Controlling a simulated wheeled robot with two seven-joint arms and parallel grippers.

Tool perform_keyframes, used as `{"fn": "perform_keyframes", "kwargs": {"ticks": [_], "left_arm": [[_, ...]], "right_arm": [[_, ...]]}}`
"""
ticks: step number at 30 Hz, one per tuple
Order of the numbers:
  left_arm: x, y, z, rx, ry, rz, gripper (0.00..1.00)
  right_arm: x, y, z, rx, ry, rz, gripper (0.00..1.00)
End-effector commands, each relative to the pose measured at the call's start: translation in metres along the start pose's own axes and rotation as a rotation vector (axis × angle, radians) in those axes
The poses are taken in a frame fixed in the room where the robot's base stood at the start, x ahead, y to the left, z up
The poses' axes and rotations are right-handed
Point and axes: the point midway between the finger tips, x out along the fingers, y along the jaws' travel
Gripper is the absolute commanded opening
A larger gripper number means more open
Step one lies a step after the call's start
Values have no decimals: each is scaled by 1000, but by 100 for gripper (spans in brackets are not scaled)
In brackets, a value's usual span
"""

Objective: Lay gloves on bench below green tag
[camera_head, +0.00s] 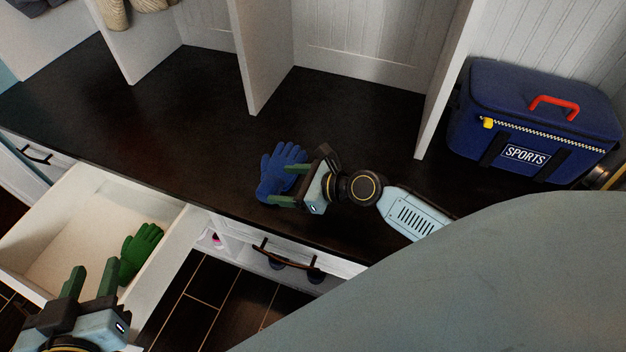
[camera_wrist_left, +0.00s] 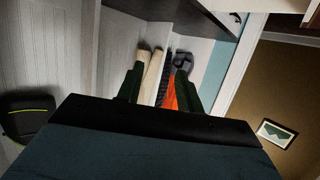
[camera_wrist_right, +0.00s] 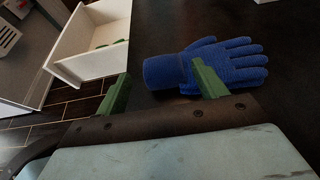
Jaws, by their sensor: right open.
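A blue glove (camera_head: 272,172) lies flat on the dark bench (camera_head: 185,110) near its front edge. My right gripper (camera_head: 283,184) is open at the glove. In the right wrist view, one finger overlaps the blue glove (camera_wrist_right: 225,66) near its cuff, and the other finger is clear of it; contact cannot be told. A green glove (camera_head: 140,248) lies in the open white drawer (camera_head: 178,235), against its right side. My left gripper (camera_head: 90,280) is open and empty in front of or over the drawer, near the green glove. No green tag shows in these views.
A blue sports bag (camera_head: 535,125) with a red handle stands on the bench at right. White dividers (camera_head: 262,50) split the bench into bays. A closed drawer handle (camera_head: 285,256) is below the bench edge. The bench behind the blue glove is clear.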

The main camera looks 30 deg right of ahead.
Motion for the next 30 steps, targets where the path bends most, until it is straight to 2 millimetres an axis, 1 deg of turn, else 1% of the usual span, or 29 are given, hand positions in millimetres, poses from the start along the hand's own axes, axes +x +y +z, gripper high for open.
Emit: {"fn": "perform_keyframes", "kwargs": {"ticks": [1,6,12,17,20,23,25,26,27,29,30], "left_arm": [[-2,-2,7,1,-53,-5,36],[-11,-8,37,0,-233,-21,36],[-25,-14,65,-3,-404,-35,36],[-32,-16,76,-5,-478,-42,36],[-34,-17,80,-5,-498,-44,36],[-35,-17,81,-5,-503,-44,36],[-35,-17,81,-5,-503,-44,36],[-34,-17,81,-5,-503,-44,36],[-34,-17,81,-5,-503,-44,36],[-34,-17,81,-5,-502,-44,36],[-34,-17,81,-5,-502,-44,36]], "right_arm": [[-8,0,1,-2,2,0,71],[-31,0,1,-1,3,0,71],[-54,0,1,-1,1,0,71],[-65,0,1,-1,0,0,71],[-67,4,1,-37,3,7,71],[-67,21,2,-193,16,34,71],[-66,39,4,-389,32,63,71],[-66,47,4,-490,40,77,71],[-66,59,5,-637,51,96,71],[-68,74,7,-868,70,126,71],[-70,83,8,-1023,84,143,71]]}}
